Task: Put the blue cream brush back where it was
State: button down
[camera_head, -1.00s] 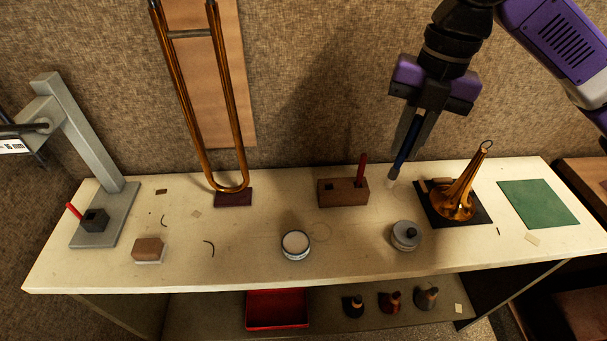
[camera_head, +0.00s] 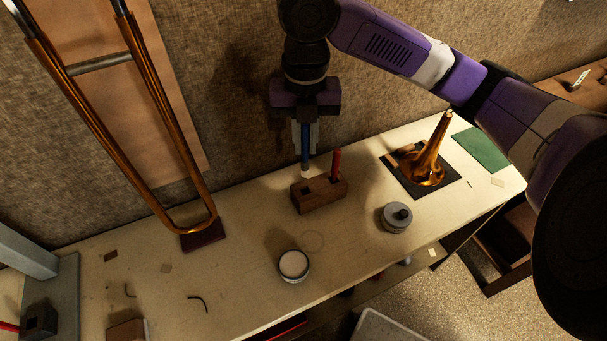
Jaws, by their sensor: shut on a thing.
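The blue brush (camera_head: 305,150) hangs upright in my gripper (camera_head: 305,132), its pale tip pointing down. My gripper is shut on it. The tip shows just above the back edge of the brown wooden block (camera_head: 320,198); whether it is over the block or behind it I cannot tell. The block has an empty square hole in its left part. A red-handled brush (camera_head: 336,164) stands in its right part. An open round tin (camera_head: 294,265) with pale content stands in front of the block.
The tall brass slide (camera_head: 170,130) stands at the left on a dark red base. A brass bell piece (camera_head: 428,165) stands on a black mat at the right, beside a green mat (camera_head: 481,147). The bench (camera_head: 240,262) is mostly clear around the block.

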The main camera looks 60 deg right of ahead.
aim_at(305, 175)
notch_tip(305, 175, down, 10)
jog(key=shift+f, duration=0.25)
jog(key=c, duration=1.4)
grip_release()
jog(key=shift+r, duration=0.1)
notch_tip(305, 175, up, 12)
jog(key=shift+s, duration=0.15)
